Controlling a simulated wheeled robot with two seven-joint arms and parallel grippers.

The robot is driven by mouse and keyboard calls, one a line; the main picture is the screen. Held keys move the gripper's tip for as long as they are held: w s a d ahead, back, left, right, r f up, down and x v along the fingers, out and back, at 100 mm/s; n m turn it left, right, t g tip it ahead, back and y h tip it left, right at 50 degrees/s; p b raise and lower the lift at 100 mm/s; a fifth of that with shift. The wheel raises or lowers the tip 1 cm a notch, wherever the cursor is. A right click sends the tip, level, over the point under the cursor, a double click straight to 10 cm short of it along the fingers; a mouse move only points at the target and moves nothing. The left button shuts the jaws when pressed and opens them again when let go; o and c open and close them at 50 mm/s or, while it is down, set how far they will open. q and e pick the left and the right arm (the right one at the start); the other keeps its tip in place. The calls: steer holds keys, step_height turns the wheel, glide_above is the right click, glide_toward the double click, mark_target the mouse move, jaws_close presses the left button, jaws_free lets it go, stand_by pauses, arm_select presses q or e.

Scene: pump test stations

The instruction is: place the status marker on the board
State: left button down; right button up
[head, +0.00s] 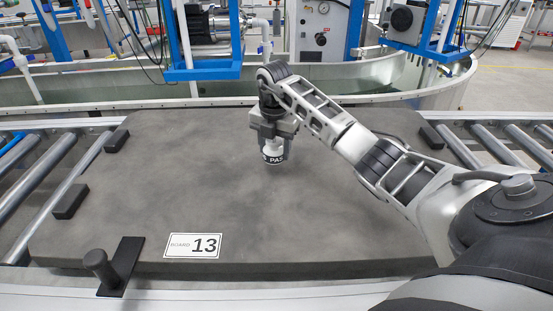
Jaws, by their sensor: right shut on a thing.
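The status marker (274,157) is a small white piece with a black band and white letters that begin "PAS". My right gripper (273,140) points down and is shut on it over the middle of the board. My left gripper is not in view.
Roller conveyors (68,192) lie on both sides of the board. Black blocks (70,201) sit along its edges, and a black clamp with a knob (120,267) stands at the front left. Behind is a water tank (130,88) with blue frames. Most of the board is bare.

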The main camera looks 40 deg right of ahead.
mark_target(276, 158)
steer(key=f, duration=0.4)
steer(key=shift+d+b, duration=0.3)
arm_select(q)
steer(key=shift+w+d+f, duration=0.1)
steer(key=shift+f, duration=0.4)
arm_select(e)
steer(key=shift+r, duration=0.15)
steer(key=o, duration=1)
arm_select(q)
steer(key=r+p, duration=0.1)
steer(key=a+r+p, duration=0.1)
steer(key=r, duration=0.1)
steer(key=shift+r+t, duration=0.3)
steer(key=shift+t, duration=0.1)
arm_select(e)
steer(key=r, duration=0.8)
steer(key=s+a+r, duration=0.1)
steer(key=r, duration=0.3)
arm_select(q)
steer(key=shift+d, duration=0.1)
